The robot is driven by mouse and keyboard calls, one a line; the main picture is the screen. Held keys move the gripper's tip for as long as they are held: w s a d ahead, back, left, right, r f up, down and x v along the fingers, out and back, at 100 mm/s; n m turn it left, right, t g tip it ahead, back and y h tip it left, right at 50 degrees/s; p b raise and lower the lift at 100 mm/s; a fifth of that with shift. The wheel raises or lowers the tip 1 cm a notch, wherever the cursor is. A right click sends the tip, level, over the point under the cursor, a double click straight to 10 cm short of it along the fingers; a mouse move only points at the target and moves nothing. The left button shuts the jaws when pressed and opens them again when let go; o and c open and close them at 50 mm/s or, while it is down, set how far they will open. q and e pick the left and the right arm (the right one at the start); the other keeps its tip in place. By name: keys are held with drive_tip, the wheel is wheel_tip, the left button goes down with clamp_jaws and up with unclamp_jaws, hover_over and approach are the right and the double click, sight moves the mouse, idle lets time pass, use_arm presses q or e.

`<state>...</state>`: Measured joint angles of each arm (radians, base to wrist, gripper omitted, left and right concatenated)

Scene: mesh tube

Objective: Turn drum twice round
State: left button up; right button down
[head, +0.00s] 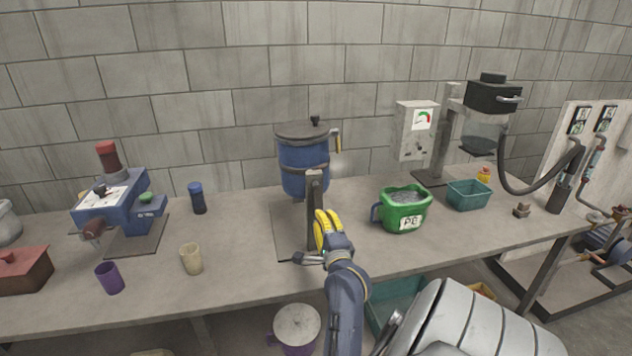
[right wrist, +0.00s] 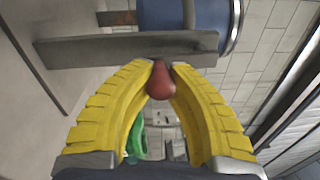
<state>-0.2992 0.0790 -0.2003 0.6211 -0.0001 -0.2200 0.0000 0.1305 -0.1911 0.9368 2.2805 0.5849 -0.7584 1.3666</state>
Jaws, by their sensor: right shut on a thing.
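The blue drum (head: 303,165) with a dark grey lid stands in the middle of the bench behind a grey upright post (head: 315,200). Its lower wall also shows at the top of the right wrist view (right wrist: 185,14). My right gripper (head: 323,226) is in front of the post, its yellow fingers closed together. In the right wrist view the fingers (right wrist: 160,68) are shut on a red-brown knob (right wrist: 160,84), beside a flat grey bar (right wrist: 110,48). In the head view the knob is hidden by the gripper. My left gripper is not in view.
A green jug (head: 402,220) stands right of the post, with a teal basket (head: 468,194) beyond. A blue machine (head: 120,205), a beige cup (head: 191,259), a purple cup (head: 109,278) and a dark blue tumbler (head: 198,198) stand to the left. A grey gauge box (head: 412,140) is behind.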

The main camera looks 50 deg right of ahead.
drive_tip(key=c, duration=1.1)
unclamp_jaws()
